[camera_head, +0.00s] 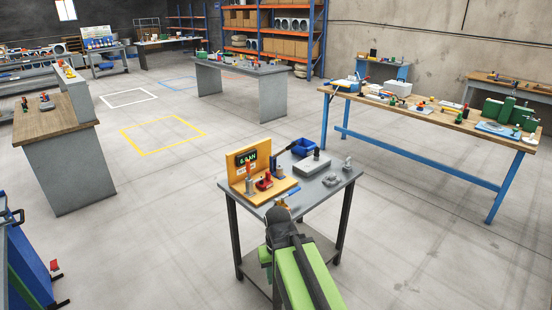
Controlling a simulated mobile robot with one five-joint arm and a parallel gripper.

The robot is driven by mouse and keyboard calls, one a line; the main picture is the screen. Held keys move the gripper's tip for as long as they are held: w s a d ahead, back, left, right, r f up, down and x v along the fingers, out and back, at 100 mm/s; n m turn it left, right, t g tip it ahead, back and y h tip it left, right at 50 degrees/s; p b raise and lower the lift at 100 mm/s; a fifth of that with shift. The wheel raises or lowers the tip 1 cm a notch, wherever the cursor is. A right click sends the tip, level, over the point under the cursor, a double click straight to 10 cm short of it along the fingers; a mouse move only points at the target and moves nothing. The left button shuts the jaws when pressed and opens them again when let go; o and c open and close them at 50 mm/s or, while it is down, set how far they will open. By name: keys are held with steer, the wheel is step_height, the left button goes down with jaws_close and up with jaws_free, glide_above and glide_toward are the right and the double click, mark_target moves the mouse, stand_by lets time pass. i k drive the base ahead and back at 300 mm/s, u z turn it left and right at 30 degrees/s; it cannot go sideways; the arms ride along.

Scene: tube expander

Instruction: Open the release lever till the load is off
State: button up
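The tube expander fixture is a yellow-orange stand (237,173) on the near grey table. Its dark display (246,157) shows a green reading that looks like 6.0 kN. A red device (264,182) and an orange upright part (249,179) stand on its base. Which part is the release lever is too small to tell. My gripper (283,202) is at the table's front edge, in front of the base and to the right of the red device. It looks apart from the red device. Whether its fingers are open or shut cannot be made out.
The grey table (328,182) also holds a blue bin (303,147), a grey box (311,165) and small grey parts (331,180). A blue-legged workbench (430,112) with many items stands to the right. Floor around the table is open.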

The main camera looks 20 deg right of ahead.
mark_target(292, 192)
steer(key=z, duration=0.05)
steer(key=i, duration=1)
steer(key=z, duration=0.9)
steer(key=k, duration=0.5)
steer(key=u, duration=0.4)
steer(key=i, duration=0.5)
steer(key=z, duration=0.05)
